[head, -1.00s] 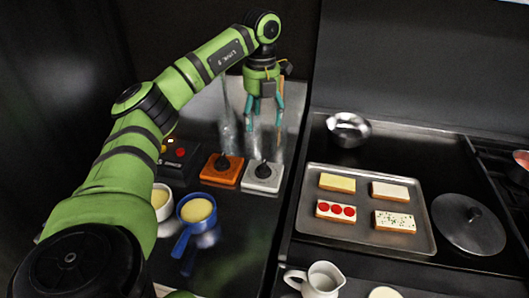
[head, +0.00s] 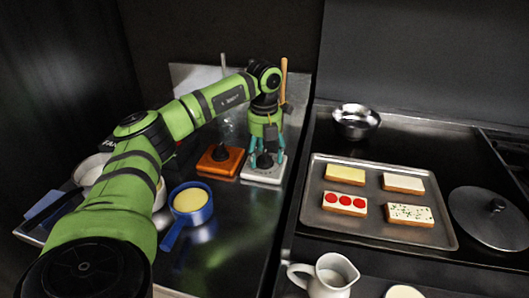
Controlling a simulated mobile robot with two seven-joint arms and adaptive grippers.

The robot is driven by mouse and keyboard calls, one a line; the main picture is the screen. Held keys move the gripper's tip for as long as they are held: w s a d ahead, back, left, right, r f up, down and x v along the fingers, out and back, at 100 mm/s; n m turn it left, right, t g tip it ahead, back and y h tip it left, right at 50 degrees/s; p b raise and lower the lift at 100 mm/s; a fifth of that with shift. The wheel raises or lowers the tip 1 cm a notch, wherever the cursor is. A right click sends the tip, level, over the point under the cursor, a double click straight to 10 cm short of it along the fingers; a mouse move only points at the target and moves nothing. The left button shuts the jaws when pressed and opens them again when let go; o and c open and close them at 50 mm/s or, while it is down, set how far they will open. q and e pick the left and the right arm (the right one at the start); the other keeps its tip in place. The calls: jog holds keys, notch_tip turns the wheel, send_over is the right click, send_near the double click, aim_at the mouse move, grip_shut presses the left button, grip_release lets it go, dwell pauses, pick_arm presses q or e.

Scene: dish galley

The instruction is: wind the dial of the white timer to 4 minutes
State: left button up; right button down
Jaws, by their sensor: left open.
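The white timer (head: 262,176) is a flat square base with a dark dial (head: 265,161) on top, standing on the dark counter left of the tray. My left gripper (head: 266,160) points down over it, its teal fingers spread on either side of the dial. The fingers partly hide the dial, and I cannot tell whether they touch it. The dial's setting is too small to read. An orange timer (head: 220,160) with a dark dial stands just left of the white one. My right gripper does not show.
A blue pan (head: 190,202) of yellow content stands in front of the timers. A metal tray (head: 378,238) with several toasts lies to the right, near a metal bowl (head: 356,122), a round lid (head: 490,218) and a white jug (head: 330,276). A wooden handle (head: 284,78) rises behind my gripper.

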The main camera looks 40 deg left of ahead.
pick_arm(q)
jog(key=shift+f, duration=0.2)
jog(key=c, duration=1.2)
jog(key=shift+o, duration=0.2)
jog(key=shift+m, duration=0.3)
jog(key=shift+m+p, duration=0.5)
jog(key=shift+m, duration=0.5)
jog(key=m+p, duration=0.1)
jog(key=m, duration=0.2)
jog(key=shift+m, duration=0.3)
jog(key=m, duration=0.4)
jog(key=shift+p, duration=0.3)
jog(key=shift+s+f+m, duration=0.1)
jog(key=shift+m, duration=1.8)
